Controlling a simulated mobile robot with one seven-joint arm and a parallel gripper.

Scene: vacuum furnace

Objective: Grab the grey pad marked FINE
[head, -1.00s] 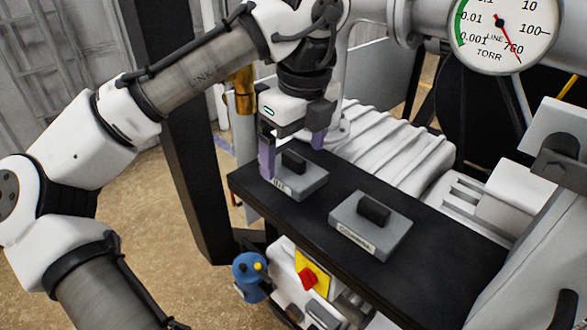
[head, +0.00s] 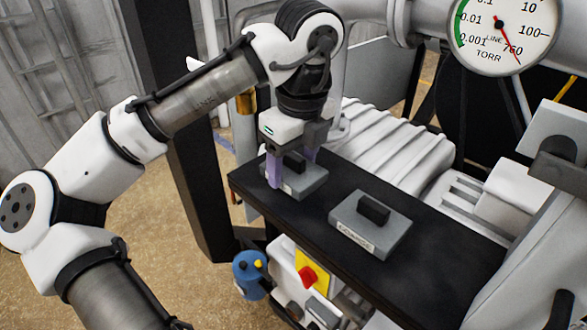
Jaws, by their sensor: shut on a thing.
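The grey pad marked FINE (head: 309,181) lies at the left end of the black shelf. It has a black block handle (head: 294,162) on top. A purple finger covers most of its front label, so the word cannot be read now. My gripper (head: 292,171) points down over this pad, one purple finger at the front left and the other behind, and it is shut on the handle. The pad appears to rest on the shelf; I cannot see a gap under it.
A second grey pad (head: 385,235) with a black handle and a white label, apparently COARSE, sits to the right on the black shelf (head: 440,250). A pressure gauge (head: 503,35) is above right. A red knob on a yellow plate (head: 309,276) is below the shelf's front edge.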

